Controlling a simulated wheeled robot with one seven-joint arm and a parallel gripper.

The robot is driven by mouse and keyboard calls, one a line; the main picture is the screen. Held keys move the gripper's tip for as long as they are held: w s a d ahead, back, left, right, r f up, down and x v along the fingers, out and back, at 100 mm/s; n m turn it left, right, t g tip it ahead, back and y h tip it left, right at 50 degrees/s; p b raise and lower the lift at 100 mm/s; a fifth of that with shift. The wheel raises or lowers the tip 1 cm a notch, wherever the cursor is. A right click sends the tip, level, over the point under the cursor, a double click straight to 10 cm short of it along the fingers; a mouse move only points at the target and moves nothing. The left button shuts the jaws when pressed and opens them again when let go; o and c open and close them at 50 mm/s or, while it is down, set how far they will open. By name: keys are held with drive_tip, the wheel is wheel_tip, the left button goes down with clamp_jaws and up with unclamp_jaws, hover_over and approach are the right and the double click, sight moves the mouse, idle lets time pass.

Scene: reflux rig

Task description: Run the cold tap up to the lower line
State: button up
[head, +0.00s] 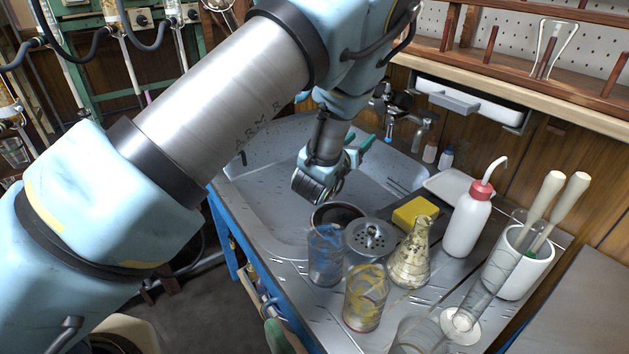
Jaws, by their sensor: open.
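The chrome tap (396,103) stands at the back of the steel sink, below the wall shelf. A small blue part (389,138) hangs under it, perhaps marking the cold side; I cannot tell whether water runs. My gripper (359,141) is over the sink, left of and a little below the tap. Its teal fingers are open and seem empty, partly hidden by my wrist. The fingers appear apart from the tap. The steel sink (270,160) is partly hidden by my arm. I cannot make out a lower line on any vessel.
A blue-stained beaker (325,258), yellow-stained beaker (366,300), conical flask (411,255), yellow sponge (414,211) and red-capped wash bottle (467,222) crowd the drainboard. A white pot (527,265) holds long-handled brushes at the right. Small bottles (446,158) stand beside the tap.

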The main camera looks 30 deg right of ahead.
sight(389, 131)
drive_tip(key=d+m, duration=0.1)
drive_tip(key=d, duration=0.2)
drive_tip(key=d+m+h, duration=0.1)
drive_tip(key=d, duration=0.2)
drive_tip(key=d+m+g, duration=0.1)
drive_tip(key=d, duration=0.2)
drive_tip(key=shift+s+d, duration=0.35)
drive_tip(key=shift+s, duration=0.05)
drive_tip(key=shift+d+f, duration=0.1)
drive_tip(key=shift+d, duration=0.05)
drive_tip(key=shift+c, duration=0.4)
clamp_jaws()
